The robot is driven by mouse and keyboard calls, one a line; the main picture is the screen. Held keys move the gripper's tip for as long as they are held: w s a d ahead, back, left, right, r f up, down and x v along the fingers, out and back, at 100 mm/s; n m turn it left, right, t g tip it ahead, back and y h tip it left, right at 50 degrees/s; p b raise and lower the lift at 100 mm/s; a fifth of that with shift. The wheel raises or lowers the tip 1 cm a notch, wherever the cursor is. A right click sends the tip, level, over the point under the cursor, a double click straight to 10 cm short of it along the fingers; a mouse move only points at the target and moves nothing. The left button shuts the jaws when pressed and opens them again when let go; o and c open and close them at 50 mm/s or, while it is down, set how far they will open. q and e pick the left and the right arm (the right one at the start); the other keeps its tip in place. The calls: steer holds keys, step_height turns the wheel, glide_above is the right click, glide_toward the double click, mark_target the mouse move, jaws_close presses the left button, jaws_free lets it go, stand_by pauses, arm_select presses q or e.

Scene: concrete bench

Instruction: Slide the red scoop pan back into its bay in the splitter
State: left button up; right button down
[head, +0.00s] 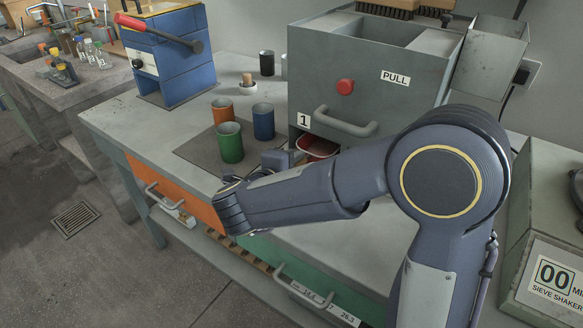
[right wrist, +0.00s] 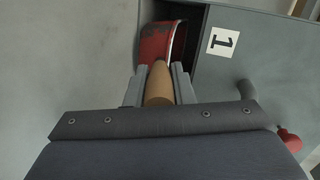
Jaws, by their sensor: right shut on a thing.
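The red scoop pan (head: 320,146) shows at the low bay opening of the grey-green splitter (head: 352,80), under the number 1 label. In the right wrist view the worn red pan (right wrist: 160,42) lies at the dark bay opening (right wrist: 192,32), beside the "1" label; how deep it sits is hidden. My right gripper (head: 283,158) is in front of the bay, partly hidden by my forearm. In the right wrist view its fingers are shut on the pan's wooden handle (right wrist: 159,84). My left gripper is not in view.
A grey pull handle (head: 345,122) and red knob (head: 345,87) stick out of the splitter's front above the bay. Orange, green (head: 230,142) and blue (head: 263,121) cups stand on a dark mat to the left. A sieve shaker box (head: 548,245) stands at right.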

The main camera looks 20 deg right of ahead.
steer(key=shift+w+d, duration=0.45)
steer(key=shift+d, duration=0.2)
steer(key=shift+w+d, duration=0.45)
steer(key=shift+d, duration=0.15)
steer(key=c, duration=1.2)
jaws_free()
steer(key=shift+f, duration=0.1)
steer(key=shift+o, duration=0.2)
steer(key=p+v, duration=0.1)
steer(key=v, duration=0.6)
steer(key=shift+s+a, duration=0.25)
steer(key=shift+a, duration=0.05)
